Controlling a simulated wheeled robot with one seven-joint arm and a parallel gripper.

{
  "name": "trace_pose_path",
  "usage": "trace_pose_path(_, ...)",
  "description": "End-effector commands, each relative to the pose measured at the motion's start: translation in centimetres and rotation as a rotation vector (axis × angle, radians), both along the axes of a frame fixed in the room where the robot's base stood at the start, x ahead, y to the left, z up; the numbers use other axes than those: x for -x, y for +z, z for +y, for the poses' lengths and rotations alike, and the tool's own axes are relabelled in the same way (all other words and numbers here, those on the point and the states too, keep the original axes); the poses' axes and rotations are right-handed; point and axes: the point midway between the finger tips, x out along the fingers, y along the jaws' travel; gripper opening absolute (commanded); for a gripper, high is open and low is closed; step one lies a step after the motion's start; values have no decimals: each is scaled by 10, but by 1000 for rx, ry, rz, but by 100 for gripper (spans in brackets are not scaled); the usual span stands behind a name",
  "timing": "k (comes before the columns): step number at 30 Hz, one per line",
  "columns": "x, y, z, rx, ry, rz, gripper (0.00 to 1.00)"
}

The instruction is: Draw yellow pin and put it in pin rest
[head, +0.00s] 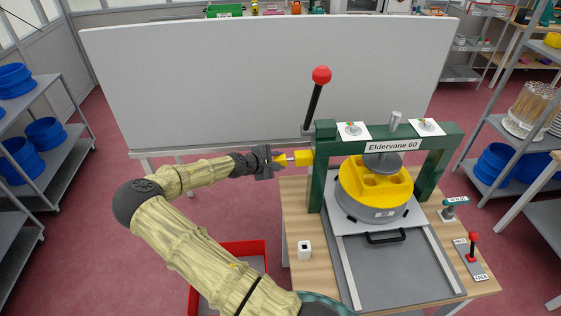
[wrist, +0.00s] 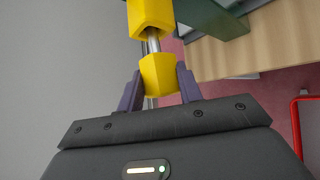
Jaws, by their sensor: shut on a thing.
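The yellow pin (head: 279,160) is at the left side of the green press frame, lying roughly level. My gripper (head: 275,161) is shut on its yellow head, which also shows between the fingers in the wrist view (wrist: 160,77). A short length of bare metal shaft (wrist: 153,42) shows between this head and the yellow socket (head: 303,158) on the frame. The shaft's far end is hidden in the socket. A small white block with a dark hole (head: 304,250), seemingly the pin rest, stands on the wooden table's front left, apart from my gripper.
The green press (head: 318,185), labelled Eldervane 60, has a raised red-knobbed lever (head: 314,103) above the socket. A round yellow-topped mould (head: 400,188) sits under it on a sliding plate. A red crate (head: 257,248) is low left of the table. A white panel (head: 220,80) stands behind.

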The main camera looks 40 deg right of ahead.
Motion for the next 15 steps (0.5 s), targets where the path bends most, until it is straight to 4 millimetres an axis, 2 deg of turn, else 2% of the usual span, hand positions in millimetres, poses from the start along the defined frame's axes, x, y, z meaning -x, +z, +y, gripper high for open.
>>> trace_pose_path(15, -18, 0, 29, 1, 2, 0, 0)
